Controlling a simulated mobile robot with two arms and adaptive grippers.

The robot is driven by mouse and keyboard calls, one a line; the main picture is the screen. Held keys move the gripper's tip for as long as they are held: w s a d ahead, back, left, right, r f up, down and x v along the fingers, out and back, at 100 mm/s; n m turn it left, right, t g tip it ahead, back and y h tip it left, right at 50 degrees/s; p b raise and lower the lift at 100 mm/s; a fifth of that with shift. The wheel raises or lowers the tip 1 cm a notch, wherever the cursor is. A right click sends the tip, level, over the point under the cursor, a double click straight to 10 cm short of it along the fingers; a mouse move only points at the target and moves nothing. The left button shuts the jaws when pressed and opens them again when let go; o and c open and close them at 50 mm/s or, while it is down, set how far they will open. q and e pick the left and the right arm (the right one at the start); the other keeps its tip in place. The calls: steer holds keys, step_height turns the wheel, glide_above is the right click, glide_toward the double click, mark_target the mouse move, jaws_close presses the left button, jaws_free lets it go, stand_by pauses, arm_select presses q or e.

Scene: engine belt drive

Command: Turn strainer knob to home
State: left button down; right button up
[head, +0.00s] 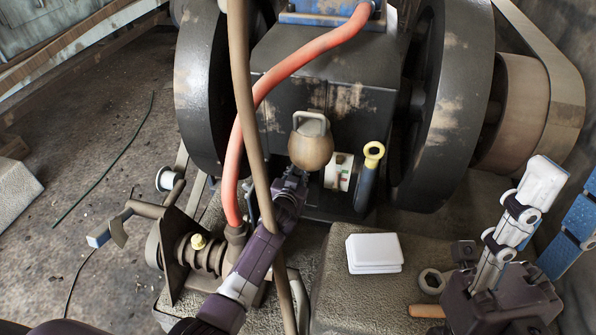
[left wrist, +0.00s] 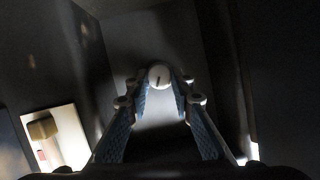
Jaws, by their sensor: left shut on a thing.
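The strainer knob (left wrist: 159,76) shows in the left wrist view as a small white round knob with a dark line across its face, between the fingertips. My left gripper (head: 294,176) reaches up to the dark engine front, just below a brown bulb-shaped part, and is shut on the knob. In the head view the knob is hidden by the gripper and the bulb. My right gripper (head: 568,180) is at the lower right, pointing up, its two fingers spread wide with nothing between them.
A red hose (head: 290,68) and a brown pipe (head: 243,80) pass close to my left arm. A yellow-topped lever (head: 373,156) and a marked white plate (head: 340,172) stand right of it. Large flywheels (head: 448,100) flank the engine. A white box (head: 374,252) lies on the stone base.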

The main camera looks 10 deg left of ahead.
stand_by(0.3)
arm_select(q)
steer(key=c, duration=1.7)
jaws_free()
steer(key=shift+s, duration=0.1)
steer(key=v, duration=1.2)
steer(key=shift+d, duration=0.1)
